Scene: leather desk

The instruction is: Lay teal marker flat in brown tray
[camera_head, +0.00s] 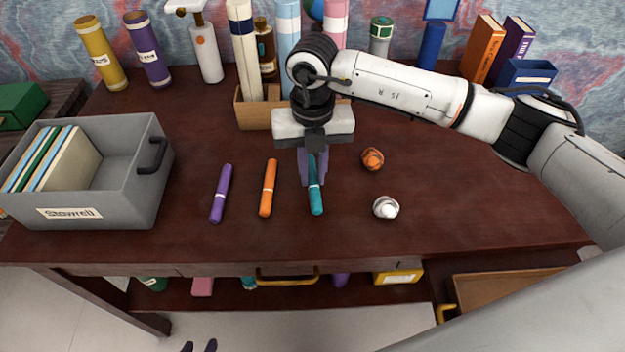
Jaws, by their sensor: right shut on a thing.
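The teal marker (316,200) lies on the dark desk, its near end pointing toward the front edge. My right gripper (313,180) comes down from above and is shut on its far part, which the fingers partly hide.
A purple marker (221,193) and an orange marker (268,188) lie left of the teal one. A grey bin (110,190) with books stands at left. The front right of the desk is clear.

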